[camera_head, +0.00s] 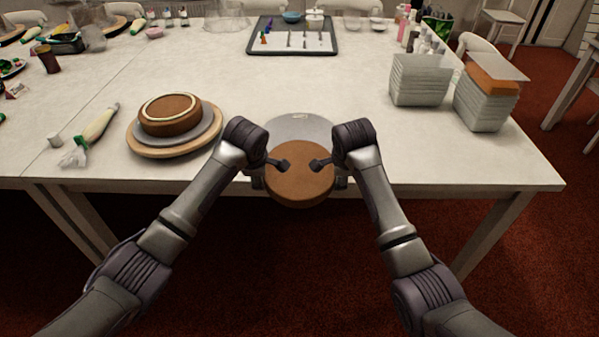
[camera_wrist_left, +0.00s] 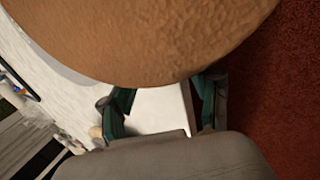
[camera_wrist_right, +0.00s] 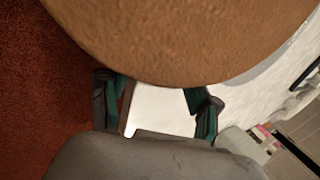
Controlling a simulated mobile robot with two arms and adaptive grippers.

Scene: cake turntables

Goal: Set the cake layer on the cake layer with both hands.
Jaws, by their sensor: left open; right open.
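A round plain brown cake layer (camera_head: 300,188) is at the table's front edge, overlapping a grey disc (camera_head: 300,126) in the head view. What holds it up is hidden. My left gripper (camera_head: 272,172) and my right gripper (camera_head: 328,172) are at its left and right sides, open, each with a dark finger showing over its top. The layer fills the upper part of the left wrist view (camera_wrist_left: 150,35) and right wrist view (camera_wrist_right: 180,40), hiding some fingertips; contact is unclear. Another brown cake layer (camera_head: 170,121) with a pale ring on top sits on a grey plate (camera_head: 206,128) at the left.
A round wooden board (camera_head: 150,149) is under the grey plate. A piping bag (camera_head: 95,130) lies left of it. Stacks of pale square pieces (camera_head: 418,82) stand at the right. A tray (camera_head: 260,48) with small tools is at the back. The table's middle is clear.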

